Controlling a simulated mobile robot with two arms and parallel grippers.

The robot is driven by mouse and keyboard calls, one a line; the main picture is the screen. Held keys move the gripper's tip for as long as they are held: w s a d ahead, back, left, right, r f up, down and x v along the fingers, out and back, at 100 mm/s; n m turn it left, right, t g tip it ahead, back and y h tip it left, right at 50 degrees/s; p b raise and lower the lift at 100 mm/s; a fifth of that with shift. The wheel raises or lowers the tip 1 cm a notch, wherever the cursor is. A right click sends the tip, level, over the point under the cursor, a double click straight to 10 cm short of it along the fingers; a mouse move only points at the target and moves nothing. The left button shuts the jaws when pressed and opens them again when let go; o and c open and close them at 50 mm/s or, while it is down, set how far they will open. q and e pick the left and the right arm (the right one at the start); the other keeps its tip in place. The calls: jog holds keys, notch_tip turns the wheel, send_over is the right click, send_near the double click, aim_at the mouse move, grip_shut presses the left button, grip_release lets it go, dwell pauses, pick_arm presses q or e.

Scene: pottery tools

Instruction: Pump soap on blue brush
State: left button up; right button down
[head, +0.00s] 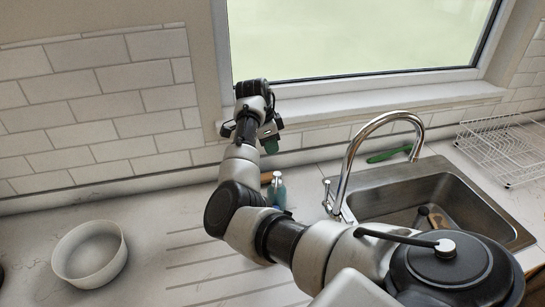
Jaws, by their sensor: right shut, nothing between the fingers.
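My right arm reaches in from the lower right, and my right gripper (264,136) is at the back of the counter, by the tiled wall below the window. It is shut and empty, above and slightly left of the soap bottle. The soap bottle (278,193), blue-green with a pale pump top, stands upright on the counter, partly hidden by my forearm. A small green patch shows at the gripper; I cannot tell what it is. No clearly blue brush is visible. A brown-topped brush-like object (437,216) lies in the sink. My left gripper is out of view.
A steel sink (462,190) with a tall curved faucet (349,160) is on the right. A green-handled tool (388,155) lies behind it. A wire dish rack (503,150) stands far right. A white bowl (89,254) sits on the left; the counter between bowl and arm is clear.

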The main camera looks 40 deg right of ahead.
jog(key=b+v, duration=0.1)
jog(key=v, duration=0.4)
jog(key=shift+d+r, duration=0.1)
jog(key=shift+r, duration=0.1)
jog(key=shift+s, duration=0.1)
jog(key=shift+f, duration=0.1)
dwell(0.8)
